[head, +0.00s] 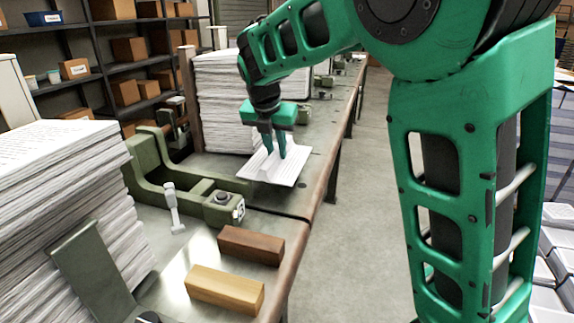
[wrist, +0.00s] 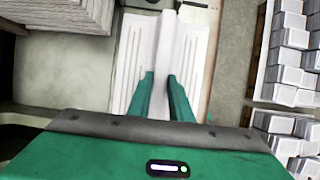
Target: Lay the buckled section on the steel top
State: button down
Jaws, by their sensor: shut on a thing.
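The buckled section (head: 273,165) is a white printed sheet with a raised fold along its middle. My gripper (head: 273,150) is shut on that raised fold from above. In the wrist view the buckled section (wrist: 193,60) spreads flat on both sides of the ridge, and the gripper's fingers (wrist: 163,85) pinch the ridge between them. The section is at the steel top (head: 205,165), near its front edge; I cannot tell whether it touches the surface or hangs just above it.
A tall paper stack (head: 225,100) stands behind the gripper, and another (head: 75,200) is at the near left. A green machine frame (head: 150,165) stands between them. A dark wooden block (head: 250,245) and a light one (head: 224,289) lie in front. The aisle floor (head: 365,200) is clear.

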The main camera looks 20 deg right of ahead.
aim_at(285, 163)
jog(key=d, duration=0.1)
jog(key=w+d+f, duration=0.1)
jog(key=shift+d+f, duration=0.3)
jog(key=shift+d, duration=0.05)
jog(key=shift+f, duration=2)
jog(key=c, duration=1.6)
grip_release()
jog(key=v, duration=1.2)
